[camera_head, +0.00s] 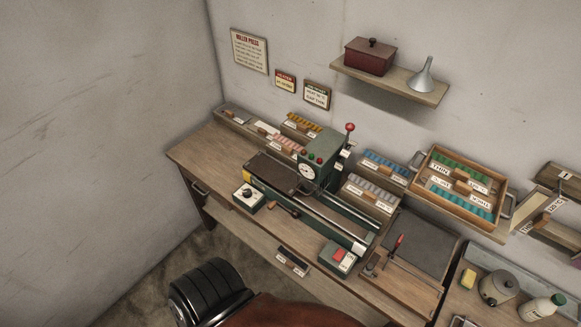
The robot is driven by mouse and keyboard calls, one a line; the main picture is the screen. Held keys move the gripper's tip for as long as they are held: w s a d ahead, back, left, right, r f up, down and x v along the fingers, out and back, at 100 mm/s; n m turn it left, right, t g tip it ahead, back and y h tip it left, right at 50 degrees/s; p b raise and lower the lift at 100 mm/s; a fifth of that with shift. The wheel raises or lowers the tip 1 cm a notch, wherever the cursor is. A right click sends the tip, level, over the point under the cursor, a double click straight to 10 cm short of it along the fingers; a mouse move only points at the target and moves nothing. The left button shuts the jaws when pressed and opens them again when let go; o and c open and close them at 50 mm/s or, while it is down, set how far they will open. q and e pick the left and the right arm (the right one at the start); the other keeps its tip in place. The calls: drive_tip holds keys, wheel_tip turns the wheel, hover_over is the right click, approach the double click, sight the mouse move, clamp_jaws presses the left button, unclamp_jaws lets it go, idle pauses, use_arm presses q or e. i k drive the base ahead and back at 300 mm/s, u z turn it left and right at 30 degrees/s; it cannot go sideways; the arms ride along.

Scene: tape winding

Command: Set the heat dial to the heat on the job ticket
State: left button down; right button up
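A small green box with a pale top and a round black knob (248,193) stands at the front left of the press; it looks like the heat dial. Its marks and setting are too small to read. The green press (320,149) carries a round white gauge (307,172) and several colored lamps. A white card (265,128) lies in the tray at the back left; I cannot tell whether it is the job ticket, and its writing is unreadable.
A wooden bench (208,160) runs along the wall, crowded with trays of colored rolls. A green box with a red button (338,257) sits at the front edge. A red-knobbed lever (349,128) rises behind the press. Wall signs (249,51) and a shelf (390,79) hang above.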

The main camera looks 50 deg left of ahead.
sight(247, 194)
drive_tip(key=u, duration=2.15)
